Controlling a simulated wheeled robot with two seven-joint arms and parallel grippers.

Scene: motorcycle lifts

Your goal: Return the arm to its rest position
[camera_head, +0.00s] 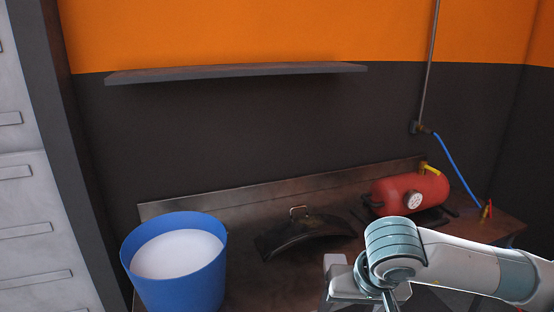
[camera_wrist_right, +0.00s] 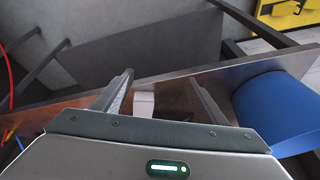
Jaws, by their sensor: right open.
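My right arm (camera_head: 460,262) comes in from the right in the head view and reaches over the front of the brown workbench (camera_head: 250,290). Its wrist hangs at the lower edge, and the fingertips are not clearly visible there. In the right wrist view my right gripper (camera_wrist_right: 159,78) is open, with its two fingers apart and nothing held between them. A small white object (camera_wrist_right: 144,103) shows beyond the jaws; I cannot tell what it is. My left gripper is in neither view.
A blue bucket (camera_head: 180,295) with white contents stands at the bench's left; it also shows in the wrist view (camera_wrist_right: 280,112). A black curved part (camera_head: 300,238) lies mid-bench. A red air tank (camera_head: 410,193) stands at the back right. A shelf (camera_head: 240,72) hangs above.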

